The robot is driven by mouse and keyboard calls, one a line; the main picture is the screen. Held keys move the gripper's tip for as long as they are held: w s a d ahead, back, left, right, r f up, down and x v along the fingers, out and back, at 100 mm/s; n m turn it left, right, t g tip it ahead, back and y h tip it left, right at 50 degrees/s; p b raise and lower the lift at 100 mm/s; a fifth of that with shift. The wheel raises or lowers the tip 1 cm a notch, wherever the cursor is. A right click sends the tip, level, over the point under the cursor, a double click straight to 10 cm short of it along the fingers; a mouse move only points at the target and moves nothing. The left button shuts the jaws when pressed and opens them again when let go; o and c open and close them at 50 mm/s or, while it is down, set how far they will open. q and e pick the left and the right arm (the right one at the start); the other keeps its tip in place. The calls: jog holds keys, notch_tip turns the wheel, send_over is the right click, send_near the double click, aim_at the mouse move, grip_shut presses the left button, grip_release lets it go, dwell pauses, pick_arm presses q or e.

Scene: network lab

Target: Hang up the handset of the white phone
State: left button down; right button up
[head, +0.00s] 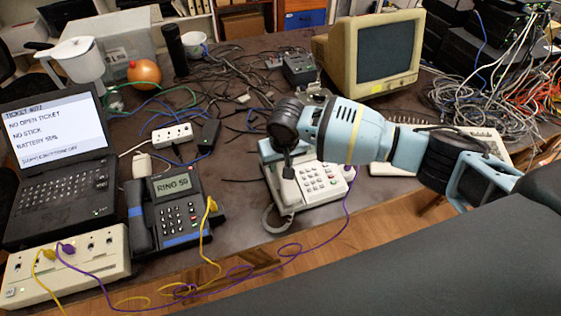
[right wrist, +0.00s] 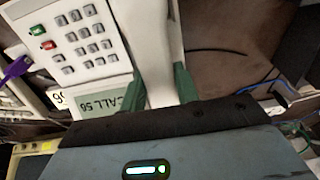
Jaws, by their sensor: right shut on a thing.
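The white phone (head: 322,182) stands on the dark table in the middle of the head view, and its keypad also shows in the right wrist view (right wrist: 82,40). My right gripper (head: 288,172) is over the left side of the phone, pointing down. In the right wrist view its green fingers (right wrist: 165,88) are shut on the white handset (right wrist: 148,40), which lies lengthwise beside the keypad. The arm hides much of the handset in the head view. I cannot tell whether it touches the cradle. My left gripper is not in view.
A dark desk phone (head: 178,208) and a laptop (head: 52,160) stand to the left. A purple cable (head: 290,248) runs to the white phone's right side. A beige monitor (head: 372,55) stands behind, a keyboard (head: 385,165) to the right. Tangled cables (head: 465,100) cover the far right.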

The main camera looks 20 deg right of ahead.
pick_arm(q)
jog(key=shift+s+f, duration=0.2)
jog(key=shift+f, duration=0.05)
pick_arm(e)
jog(key=shift+x, duration=0.8)
jog(key=o, duration=1.2)
jog(key=shift+c, duration=0.2)
jog(key=p+v, duration=0.1)
jog(key=v, duration=0.5)
jog(key=shift+r, duration=0.4)
jog(key=shift+s+r, duration=0.2)
jog(key=shift+r, duration=0.35)
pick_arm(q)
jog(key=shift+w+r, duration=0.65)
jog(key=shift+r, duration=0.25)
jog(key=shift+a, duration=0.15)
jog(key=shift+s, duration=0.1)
